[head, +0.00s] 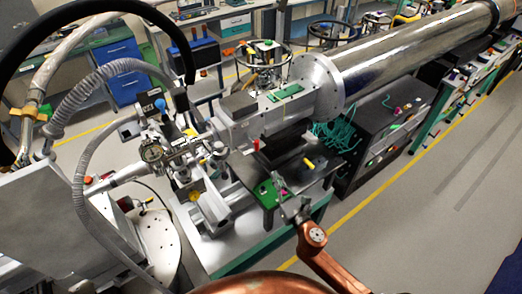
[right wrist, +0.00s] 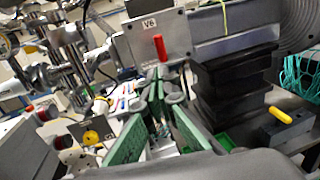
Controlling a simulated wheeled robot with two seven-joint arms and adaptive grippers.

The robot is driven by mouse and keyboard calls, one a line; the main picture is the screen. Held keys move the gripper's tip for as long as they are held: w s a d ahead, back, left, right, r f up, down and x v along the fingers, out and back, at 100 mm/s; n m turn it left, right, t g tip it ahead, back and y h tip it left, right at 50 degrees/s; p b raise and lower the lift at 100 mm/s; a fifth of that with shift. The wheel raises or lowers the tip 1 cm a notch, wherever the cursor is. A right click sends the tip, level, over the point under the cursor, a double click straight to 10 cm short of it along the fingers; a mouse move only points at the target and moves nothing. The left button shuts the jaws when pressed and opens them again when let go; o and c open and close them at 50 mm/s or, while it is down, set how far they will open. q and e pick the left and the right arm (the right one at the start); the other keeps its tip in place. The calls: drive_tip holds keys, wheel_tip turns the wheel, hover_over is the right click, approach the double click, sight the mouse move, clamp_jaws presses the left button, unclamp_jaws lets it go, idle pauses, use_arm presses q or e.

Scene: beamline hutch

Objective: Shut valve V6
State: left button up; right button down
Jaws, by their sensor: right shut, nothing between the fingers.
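Valve V6 is on a grey box-shaped body (right wrist: 178,38) with a "V6" label (right wrist: 149,23) in the right wrist view. Its red handle (right wrist: 160,47) stands roughly upright in that picture, just below and right of the label. In the head view the red handle (head: 256,145) is small, on the near side of the beamline body. My right gripper (head: 279,184) is below and slightly right of the handle, over the small dark table. In the right wrist view its green fingers (right wrist: 162,98) are together, empty, and apart from the handle. My left gripper is not in view.
A black stepped block (right wrist: 228,85) stands right of the valve, with a yellow-handled block (right wrist: 281,115) beyond it. Teal cables (head: 335,135) hang behind the dark table (head: 238,166). A round gauge (head: 152,152) and pipework crowd the left. Open floor (head: 440,215) lies at right.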

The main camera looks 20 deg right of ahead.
drive_tip(key=p, duration=0.2)
approach(258, 147)
drive_tip(key=w, duration=0.4)
drive_tip(key=w+a, duration=0.1)
drive_tip(key=w, duration=0.1)
drive_tip(key=shift+w+a, duration=0.1)
drive_tip(key=shift+w, duration=0.3)
drive_tip(key=w, duration=0.1)
drive_tip(key=w+a+b, duration=0.1)
drive_tip(key=w, duration=0.1)
drive_tip(key=w+a, duration=0.1)
drive_tip(key=w, duration=0.1)
idle(0.4)
